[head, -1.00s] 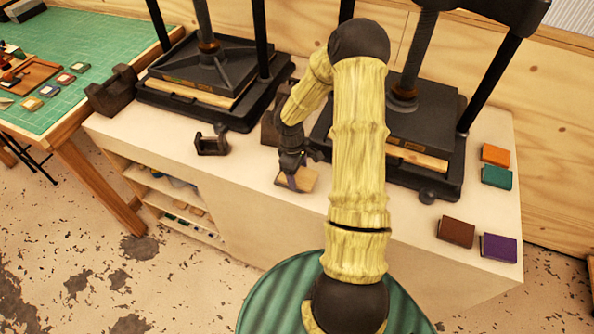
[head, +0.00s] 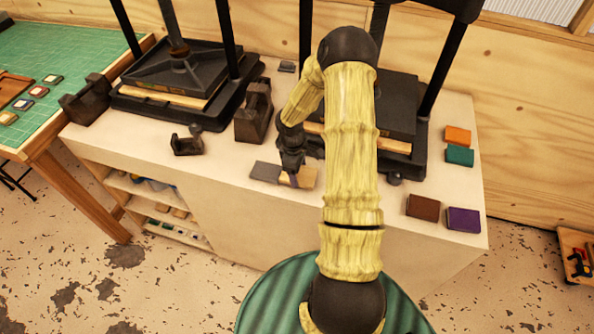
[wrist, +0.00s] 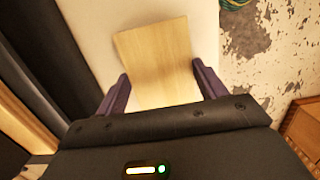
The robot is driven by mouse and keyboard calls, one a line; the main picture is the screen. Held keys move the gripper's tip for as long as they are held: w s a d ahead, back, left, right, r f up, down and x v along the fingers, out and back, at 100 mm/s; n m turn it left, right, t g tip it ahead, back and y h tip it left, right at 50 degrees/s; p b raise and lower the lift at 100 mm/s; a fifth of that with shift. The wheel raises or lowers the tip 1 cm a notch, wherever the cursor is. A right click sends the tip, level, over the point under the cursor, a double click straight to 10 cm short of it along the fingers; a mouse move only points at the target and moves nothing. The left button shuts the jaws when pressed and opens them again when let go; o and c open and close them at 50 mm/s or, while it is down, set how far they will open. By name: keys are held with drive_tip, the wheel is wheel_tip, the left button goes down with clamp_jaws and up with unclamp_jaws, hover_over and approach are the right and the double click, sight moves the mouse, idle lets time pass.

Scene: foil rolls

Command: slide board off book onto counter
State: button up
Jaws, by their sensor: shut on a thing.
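A pale wooden board (head: 303,178) lies at the counter's front edge, in front of the right press. My gripper (head: 292,180) is shut on it from above. In the wrist view, the board (wrist: 155,60) sits between my purple fingers (wrist: 162,90), one at each side edge. A flat grey book (head: 266,172) lies just left of the board in the head view. I cannot tell whether the board's left edge still overlaps it. My arm hides part of the area to the right of the board.
The white counter (head: 230,175) carries two black presses, the left one (head: 180,80) and the right one (head: 395,110). Dark metal holders (head: 187,142) (head: 253,112) stand left of the book. Brown (head: 423,206), purple (head: 464,219), green and orange books lie at right.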

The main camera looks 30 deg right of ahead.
drive_tip(key=shift+s+d, duration=0.4)
drive_tip(key=o, duration=1.1)
drive_tip(key=shift+w, duration=0.15)
drive_tip(key=shift+r, duration=0.2)
drive_tip(key=shift+d+r, duration=0.1)
drive_tip(key=shift+r, duration=0.3)
drive_tip(key=r, duration=0.5)
drive_tip(key=w+a+r+b, duration=0.1)
drive_tip(key=r, duration=0.4)
drive_tip(key=r+b, duration=0.1)
drive_tip(key=r, duration=0.5)
drive_tip(key=shift+w+a, duration=0.15)
drive_tip(key=shift+a, duration=0.15)
drive_tip(key=shift+a, duration=0.1)
